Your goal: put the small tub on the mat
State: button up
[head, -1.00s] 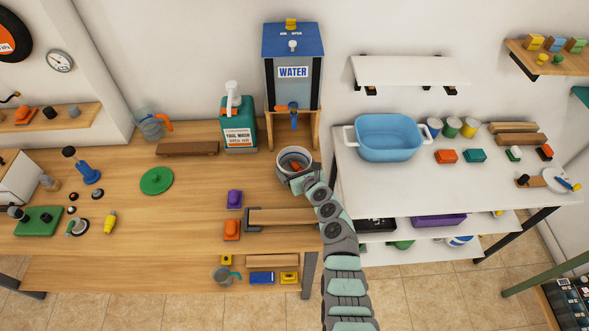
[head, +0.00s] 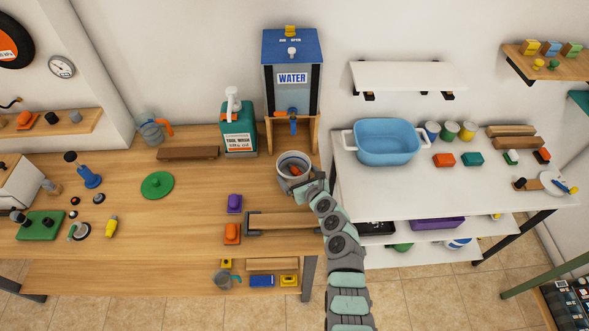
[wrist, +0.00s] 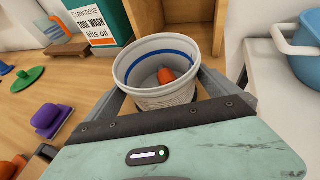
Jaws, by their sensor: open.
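The small tub (head: 293,161) is a pale grey-white round bucket, upright on the wooden bench before the water dispenser. In the wrist view the tub (wrist: 157,72) shows a blue ring inside and an orange object in it. My gripper (head: 304,186) is at the tub's near right side. In the wrist view my gripper (wrist: 168,98) is open, one finger on each side of the tub's near part; I cannot tell whether they touch it. A flat green disc (head: 157,185) and a green rectangular pad (head: 38,223) lie to the left; I cannot tell which is the mat.
The water dispenser (head: 291,90) and green tool-wash bottle (head: 238,125) stand behind the tub. A white table (head: 390,190) with a blue basin (head: 386,140) stands right.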

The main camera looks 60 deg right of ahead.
jog(key=p+v, duration=0.1)
jog(key=v, duration=0.8)
jog(key=shift+f, duration=0.1)
jog(key=shift+w, duration=0.1)
